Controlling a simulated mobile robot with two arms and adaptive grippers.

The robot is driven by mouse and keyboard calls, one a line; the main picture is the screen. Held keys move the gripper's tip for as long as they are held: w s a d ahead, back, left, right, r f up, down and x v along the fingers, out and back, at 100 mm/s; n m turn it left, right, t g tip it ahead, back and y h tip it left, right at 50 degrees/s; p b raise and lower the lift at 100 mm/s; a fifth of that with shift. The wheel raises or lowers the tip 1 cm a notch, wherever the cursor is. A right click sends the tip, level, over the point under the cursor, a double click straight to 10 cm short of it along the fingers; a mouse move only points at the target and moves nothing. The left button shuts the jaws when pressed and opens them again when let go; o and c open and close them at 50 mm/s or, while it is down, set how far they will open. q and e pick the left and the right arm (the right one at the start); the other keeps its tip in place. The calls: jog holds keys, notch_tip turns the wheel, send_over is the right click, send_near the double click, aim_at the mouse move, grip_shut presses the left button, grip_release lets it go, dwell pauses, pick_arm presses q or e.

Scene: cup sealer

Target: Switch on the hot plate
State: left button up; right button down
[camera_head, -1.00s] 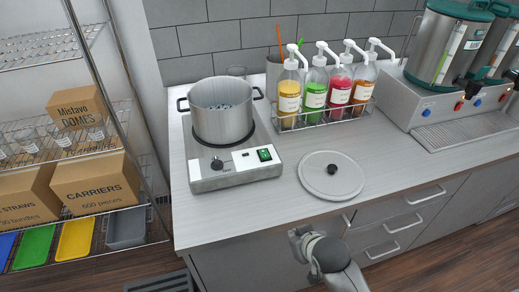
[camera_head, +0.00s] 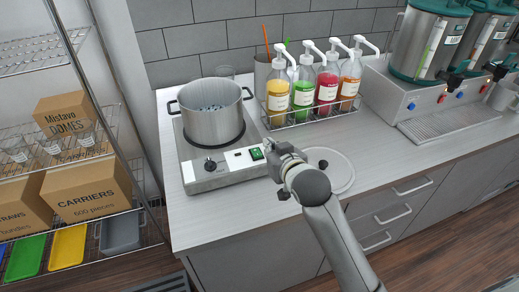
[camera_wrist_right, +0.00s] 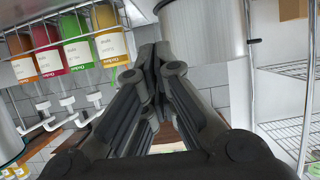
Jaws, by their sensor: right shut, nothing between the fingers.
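The hot plate (camera_head: 222,172) stands on the left of the counter with a grey pot (camera_head: 212,118) on it. Its front panel has a black knob (camera_head: 210,165) and a green switch (camera_head: 256,154). My right gripper (camera_head: 270,148) is at the panel's right end, right beside the green switch; whether it touches cannot be told. In the right wrist view the gripper (camera_wrist_right: 152,55) is shut and empty, with the pot (camera_wrist_right: 208,60) behind it. The switch is not visible there. My left gripper is not in view.
A pot lid (camera_head: 340,172) lies on the counter, partly behind my right gripper. A rack of syrup bottles (camera_head: 303,91) stands at the back. A drinks dispenser (camera_head: 432,45) is at the right. Shelving with boxes (camera_head: 88,189) is at the left.

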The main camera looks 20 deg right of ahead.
jog(key=shift+w, duration=0.1)
jog(key=p, duration=0.3)
send_over(256, 152)
jog(key=s, duration=0.3)
notch_tip(256, 152, down, 4)
jog(key=shift+w+d+r, duration=0.1)
jog(key=shift+r, duration=0.15)
notch_tip(256, 152, down, 3)
jog(key=shift+p, duration=0.7)
jog(key=shift+f, duration=0.6)
jog(key=shift+f, duration=0.1)
